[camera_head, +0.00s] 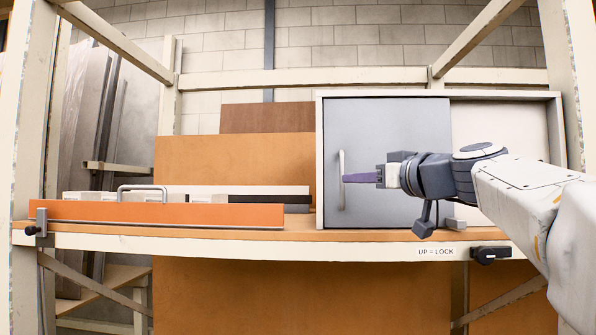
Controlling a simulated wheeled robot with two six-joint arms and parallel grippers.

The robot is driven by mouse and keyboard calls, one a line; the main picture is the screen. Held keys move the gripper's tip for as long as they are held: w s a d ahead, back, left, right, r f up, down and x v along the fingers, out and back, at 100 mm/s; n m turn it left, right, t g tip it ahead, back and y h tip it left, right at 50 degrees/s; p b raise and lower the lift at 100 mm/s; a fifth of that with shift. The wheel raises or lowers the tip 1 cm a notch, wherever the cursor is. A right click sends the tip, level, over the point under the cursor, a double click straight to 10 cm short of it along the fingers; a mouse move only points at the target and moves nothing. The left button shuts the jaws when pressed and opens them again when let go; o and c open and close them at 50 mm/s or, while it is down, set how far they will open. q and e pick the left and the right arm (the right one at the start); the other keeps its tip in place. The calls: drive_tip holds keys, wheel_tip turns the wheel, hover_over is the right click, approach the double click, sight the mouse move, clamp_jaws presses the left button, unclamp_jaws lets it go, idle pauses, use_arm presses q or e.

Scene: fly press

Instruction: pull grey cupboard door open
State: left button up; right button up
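The grey cupboard door (395,130) fills the left part of a cream-framed cupboard (552,125) on the shelf. A pale vertical handle (341,165) stands near the door's left edge. My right gripper (346,178) comes in from the right across the door, with its purple fingers pointing left. The fingertips appear at the handle's middle. The fingers overlap from this side, so I cannot tell whether they are apart, closed or touching the handle. The door's lower right is partly hidden by my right arm. My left gripper is out of view.
An orange-fronted drawer or tray (200,215) with a metal handle (142,188) lies left of the cupboard. A black latch (490,254) and an "UP = LOCK" label (436,252) are on the shelf's front edge. Cream posts (20,120) frame both sides.

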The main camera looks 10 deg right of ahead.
sight(343, 201)
drive_tip(key=p+x, duration=0.2)
drive_tip(key=x, duration=0.3)
drive_tip(key=shift+w, duration=0.2)
clamp_jaws()
idle(1.2)
